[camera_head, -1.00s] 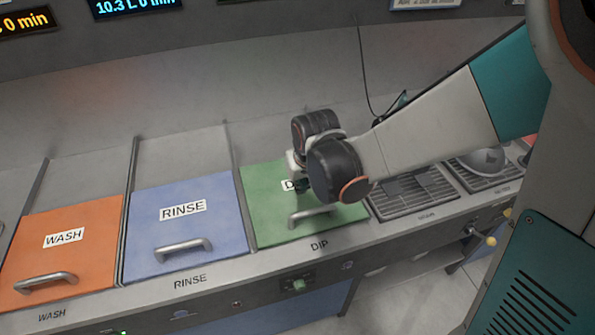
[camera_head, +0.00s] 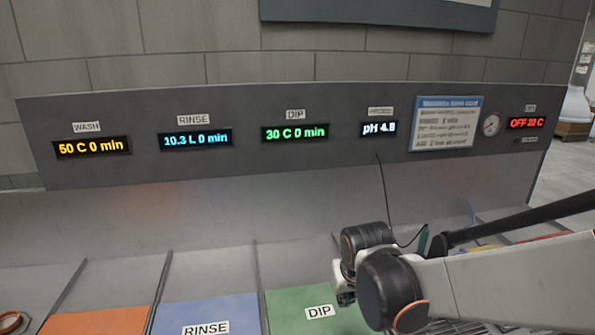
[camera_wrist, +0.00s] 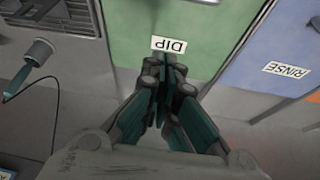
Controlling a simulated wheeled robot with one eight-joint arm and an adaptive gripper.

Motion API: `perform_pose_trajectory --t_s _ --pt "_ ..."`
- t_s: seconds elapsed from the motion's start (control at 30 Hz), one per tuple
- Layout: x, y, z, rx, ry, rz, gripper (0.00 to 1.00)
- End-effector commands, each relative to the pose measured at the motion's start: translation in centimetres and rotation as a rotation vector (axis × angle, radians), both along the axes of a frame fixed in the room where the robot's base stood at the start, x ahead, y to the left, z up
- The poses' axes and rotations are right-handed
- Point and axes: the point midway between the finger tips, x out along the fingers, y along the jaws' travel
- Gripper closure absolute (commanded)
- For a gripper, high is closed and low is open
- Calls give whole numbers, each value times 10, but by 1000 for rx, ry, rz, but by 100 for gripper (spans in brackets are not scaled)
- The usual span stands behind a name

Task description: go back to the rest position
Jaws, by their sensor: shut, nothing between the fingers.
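My gripper (camera_wrist: 165,90) is shut and empty in the wrist view, its fingertips together just in front of the DIP label. In the head view my gripper (camera_head: 345,297) hangs at the end of my arm, over the back right part of the green DIP lid (camera_head: 290,312). The green lid also shows in the wrist view (camera_wrist: 207,25) and looks closed. I cannot tell how high above the lid the fingers are. The lid's handle is out of view.
The blue RINSE lid (camera_head: 205,310) and orange WASH lid (camera_head: 100,322) lie to the left. A back panel with lit displays (camera_head: 295,132) stands behind. A probe with a cable (camera_wrist: 38,52) and a vented grate (camera_wrist: 75,16) are beside the green lid.

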Motion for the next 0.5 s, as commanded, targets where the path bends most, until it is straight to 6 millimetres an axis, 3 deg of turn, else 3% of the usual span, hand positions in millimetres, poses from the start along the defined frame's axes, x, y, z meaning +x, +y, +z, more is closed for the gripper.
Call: perform_pose_trajectory --t_s 0.23,0.5 --pt "-47 -31 33 16 -50 -29 100" --pt "-100 -58 51 27 -106 -59 100"
